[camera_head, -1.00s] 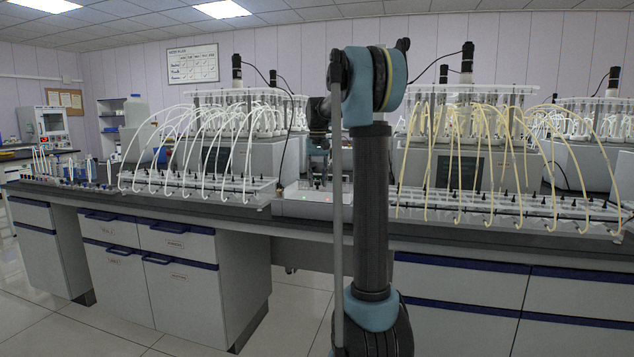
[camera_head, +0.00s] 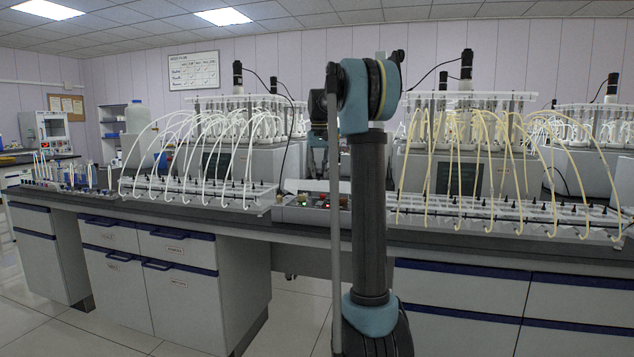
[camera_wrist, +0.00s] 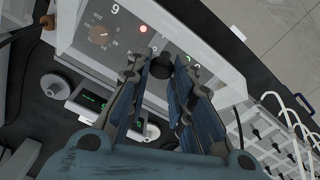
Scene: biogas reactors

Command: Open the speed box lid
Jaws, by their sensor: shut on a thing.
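The speed box (camera_head: 285,214) sits on the bench in the middle of the head view, partly behind my arm. Its dark inside with red and green lights shows, and a pale lid panel (camera_head: 312,186) stands raised along its back. In the wrist view the box face (camera_wrist: 88,38) carries a dial, a red light, green lights and a figure 9. My gripper (camera_wrist: 162,66) is shut on a small dark round knob (camera_wrist: 153,74), which looks like the lid's handle. The fingers hide part of the box, and my arm hides the fingers in the head view.
A rack with white tubes (camera_head: 200,192) stands left of the box, and one with yellowish tubes (camera_head: 500,212) stands right, both close. Reactors stand behind. A small green-lit display (camera_wrist: 92,101) lies below the box face in the wrist view.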

